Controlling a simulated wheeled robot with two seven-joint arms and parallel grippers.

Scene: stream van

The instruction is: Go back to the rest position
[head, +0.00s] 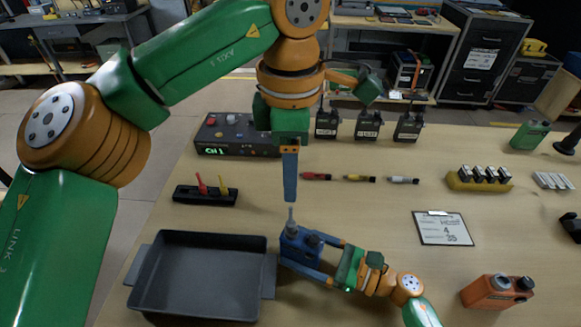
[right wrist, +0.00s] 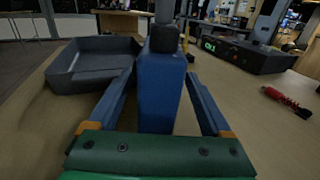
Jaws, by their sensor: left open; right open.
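My left gripper (head: 290,198) points straight down above the table, its blue fingers seen edge-on, and it is empty. Its tips are just above the thin antenna of a blue handheld radio (head: 291,243); whether they touch it I cannot tell. The radio stands upright beside the grey tray. My right gripper (head: 306,257) lies low over the table, reaching in from the right. Its open fingers are on both sides of the radio. In the right wrist view the blue radio (right wrist: 160,88) stands between the spread fingers, with a gap visible on each side.
The grey tray (head: 146,275) is empty, left of the radio. A control box (head: 238,136) and black radios (head: 368,125) stand at the back. A clipboard (head: 442,228) and an orange radio (head: 497,291) are at right. Bare table lies around the clipboard.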

